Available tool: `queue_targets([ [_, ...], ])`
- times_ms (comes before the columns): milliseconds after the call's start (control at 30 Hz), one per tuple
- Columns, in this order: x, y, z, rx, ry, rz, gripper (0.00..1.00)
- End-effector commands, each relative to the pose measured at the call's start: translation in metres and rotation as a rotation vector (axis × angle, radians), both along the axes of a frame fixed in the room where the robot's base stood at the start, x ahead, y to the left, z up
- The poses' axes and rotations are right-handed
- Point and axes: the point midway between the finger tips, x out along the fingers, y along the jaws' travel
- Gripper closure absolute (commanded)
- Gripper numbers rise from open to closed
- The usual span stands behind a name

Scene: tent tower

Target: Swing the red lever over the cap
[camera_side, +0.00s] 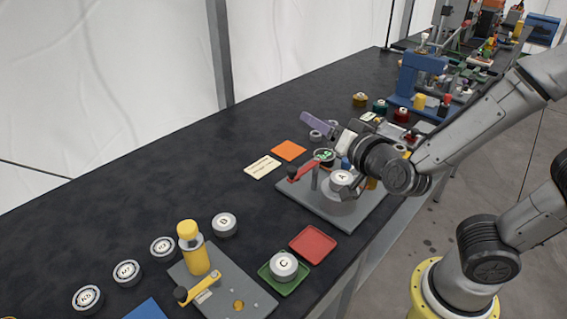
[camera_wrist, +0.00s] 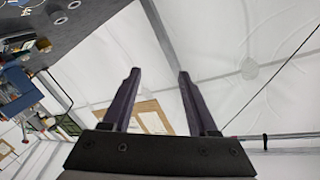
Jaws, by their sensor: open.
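The red lever (camera_side: 305,168) is on a grey base plate (camera_side: 318,207) in the side view. It points left, with a dark knob at its left end. The white round cap marked A (camera_side: 342,177) sits on the same plate, right of the lever. The lever lies beside the cap, not over it. My gripper (camera_side: 317,125) is above and behind the plate, its purple fingers pointing left, apart from the lever. The wrist view shows its two fingers (camera_wrist: 158,75) spread with nothing between them. Neither lever nor cap can be made out there. My wrist hides part of the plate's right side.
Left of the plate are an orange square (camera_side: 289,150) and a paper label (camera_side: 262,167). In front are a red tray (camera_side: 313,243), a cap marked C (camera_side: 284,266) and a yellow bottle (camera_side: 193,252). A blue press (camera_side: 418,80) stands behind. The table's left middle is clear.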

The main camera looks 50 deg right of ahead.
Motion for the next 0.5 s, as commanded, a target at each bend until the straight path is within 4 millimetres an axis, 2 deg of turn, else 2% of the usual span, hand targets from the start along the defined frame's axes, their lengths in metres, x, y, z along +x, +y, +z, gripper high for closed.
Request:
queue_targets([
  [33, -0.004, 0.004, -0.016, -0.046, 0.006, -0.025, 0.41],
  [233, -0.041, 0.02, -0.061, -0.334, -0.013, -0.08, 0.41],
  [400, -0.063, 0.048, -0.098, -0.508, 0.036, 0.036, 0.41],
  [500, -0.069, 0.062, -0.109, -0.547, 0.047, 0.103, 0.41],
])
